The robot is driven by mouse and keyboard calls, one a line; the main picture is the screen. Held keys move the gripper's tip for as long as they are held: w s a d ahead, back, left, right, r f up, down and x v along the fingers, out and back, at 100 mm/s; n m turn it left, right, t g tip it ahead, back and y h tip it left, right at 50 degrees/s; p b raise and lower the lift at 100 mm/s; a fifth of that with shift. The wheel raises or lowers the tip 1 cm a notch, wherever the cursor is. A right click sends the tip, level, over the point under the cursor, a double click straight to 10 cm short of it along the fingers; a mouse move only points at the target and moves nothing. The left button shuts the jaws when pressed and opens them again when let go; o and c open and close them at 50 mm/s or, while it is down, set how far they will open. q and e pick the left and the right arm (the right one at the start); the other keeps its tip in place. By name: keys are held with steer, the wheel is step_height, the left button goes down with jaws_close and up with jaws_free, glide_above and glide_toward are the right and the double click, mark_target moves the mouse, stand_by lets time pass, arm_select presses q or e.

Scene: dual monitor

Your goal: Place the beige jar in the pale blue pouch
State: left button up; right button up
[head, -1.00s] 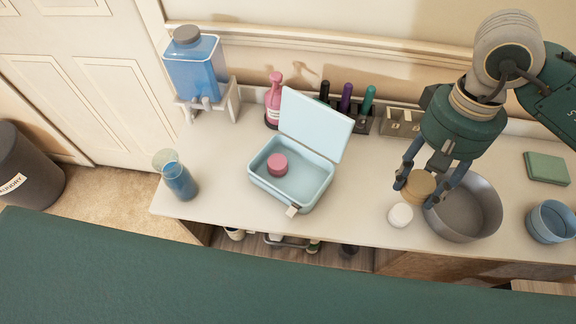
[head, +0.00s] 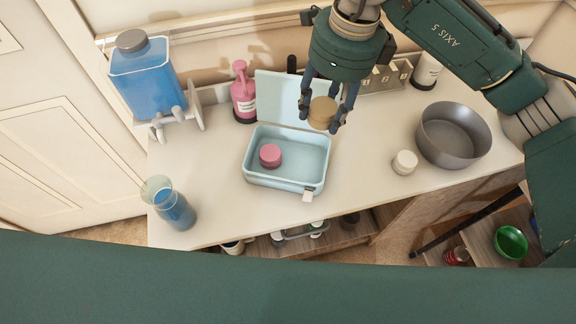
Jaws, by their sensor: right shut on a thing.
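The beige jar (head: 322,112) is held between the fingers of my right gripper (head: 325,112), which is shut on it. The jar is up in the air, in front of the raised lid of the pale blue pouch and near its back right. The pale blue pouch (head: 256,180) is an open box-like case on the counter, its lid standing up at the back. A pink round jar (head: 270,155) sits inside it on the left; the rest of its floor looks bare. My left gripper is not in view.
A grey metal bowl (head: 453,135) and a white jar (head: 405,162) stand to the right. A pink pump bottle (head: 243,95) is behind the pouch, and a blue dispenser (head: 147,75) and glass carafe (head: 172,205) are on the left.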

mark_target(304, 167)
steer(key=shift+w+a+f+m, duration=0.1)
steer(key=shift+w+a+m, duration=0.1)
steer(key=shift+a+m, duration=0.6)
steer(key=shift+w+a+m, duration=0.1)
steer(key=shift+a+m, duration=0.3)
steer(key=shift+m, duration=0.3)
step_height(304, 167, down, 20)
steer(key=shift+r+p, duration=0.15)
steer(key=shift+p, duration=0.95)
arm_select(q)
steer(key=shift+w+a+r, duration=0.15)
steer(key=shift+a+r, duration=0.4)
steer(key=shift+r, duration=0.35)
arm_select(e)
steer(key=shift+f, duration=0.25)
steer(key=o, duration=1.2)
steer(key=shift+c, duration=0.2)
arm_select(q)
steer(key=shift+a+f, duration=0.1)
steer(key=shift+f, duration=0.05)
arm_select(e)
steer(key=shift+r, duration=0.1)
